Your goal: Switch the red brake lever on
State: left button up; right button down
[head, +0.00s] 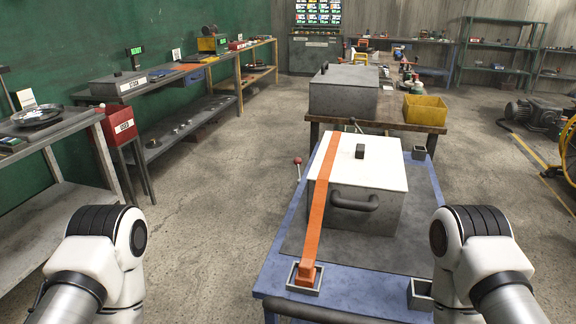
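A small lever with a red ball knob (298,160) sticks up at the left side of the blue table (280,248), near its far part. Its thin stem (299,173) looks close to upright; its base is partly hidden by the table edge. I cannot tell from this view whether it is on or off. Only white and black links of my two arms show, at the lower left and lower right. Neither gripper is in view, and nothing of mine touches the lever.
A grey box with a white lid (385,172) and an orange strap (318,205) stands on the blue table. A wooden workbench (385,126) with another grey box (343,92) stands behind. Shelves line the left wall. The concrete floor (215,220) left of the table is clear.

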aim_at(298, 161)
jog(key=i+j, duration=0.1)
jog(key=j, duration=0.25)
jog(key=i+j, duration=0.15)
jog(key=j, duration=0.2)
jog(key=i+j, duration=0.1)
jog(key=j, duration=0.25)
jog(key=i+j, duration=0.1)
jog(key=j, duration=0.25)
jog(key=i+j, duration=0.15)
jog(key=j, duration=0.2)
jog(key=i+j, duration=0.15)
jog(key=i, duration=0.3)
jog(key=i+j, duration=0.1)
jog(key=i, duration=0.3)
jog(key=i+j, duration=0.15)
jog(key=i, duration=0.3)
jog(key=z, duration=0.05)
